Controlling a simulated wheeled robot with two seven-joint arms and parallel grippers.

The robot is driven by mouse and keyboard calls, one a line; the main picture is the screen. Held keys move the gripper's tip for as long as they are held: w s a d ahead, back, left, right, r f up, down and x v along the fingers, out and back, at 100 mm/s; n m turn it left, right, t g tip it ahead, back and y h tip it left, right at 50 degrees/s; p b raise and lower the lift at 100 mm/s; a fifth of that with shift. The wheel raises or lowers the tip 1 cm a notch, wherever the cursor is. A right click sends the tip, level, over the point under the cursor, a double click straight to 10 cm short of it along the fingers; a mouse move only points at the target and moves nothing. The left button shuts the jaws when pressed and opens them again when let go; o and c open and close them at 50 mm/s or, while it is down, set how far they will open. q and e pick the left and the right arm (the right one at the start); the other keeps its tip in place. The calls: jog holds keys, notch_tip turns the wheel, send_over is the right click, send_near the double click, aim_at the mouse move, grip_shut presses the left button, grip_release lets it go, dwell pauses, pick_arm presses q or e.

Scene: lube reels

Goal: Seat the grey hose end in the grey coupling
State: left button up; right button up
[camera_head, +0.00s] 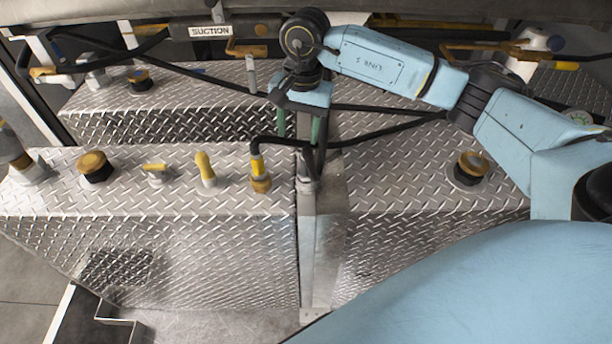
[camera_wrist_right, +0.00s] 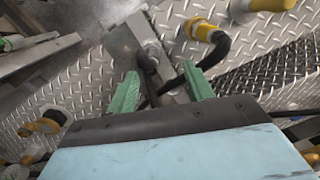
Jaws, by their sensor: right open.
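My right gripper (camera_head: 299,128) hangs above the post between the two tread-plate boxes, its green fingers pointing down and apart. In the right wrist view the open fingers (camera_wrist_right: 158,75) have a black hose (camera_wrist_right: 149,74) running between them, with no clear contact. This hose leads to a grey fitting (camera_wrist_right: 152,50) on the post, also seen in the head view (camera_head: 309,184). I cannot tell hose end from coupling there, or whether they are joined. My left gripper is out of view.
A yellow hose end (camera_head: 257,165) stands upright on the box left of the post, its black hose looping past below my right gripper. A yellow tapered fitting (camera_head: 205,170), yellow valve (camera_head: 155,170) and brass caps (camera_head: 95,166) (camera_head: 473,165) rise from the boxes. The SUCTION pipe (camera_head: 209,31) lies behind.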

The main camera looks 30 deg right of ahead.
aim_at(306, 157)
jog(key=shift+d+f+h, duration=0.1)
jog(key=shift+d+h, duration=0.4)
jog(key=shift+d, duration=0.65)
notch_tip(306, 157, down, 6)
jog(key=shift+f, duration=0.1)
jog(key=shift+a+f+p, duration=0.2)
jog(key=shift+f+p, duration=0.45)
jog(key=shift+f, duration=2.5)
jog(key=shift+r, duration=0.1)
grip_shut()
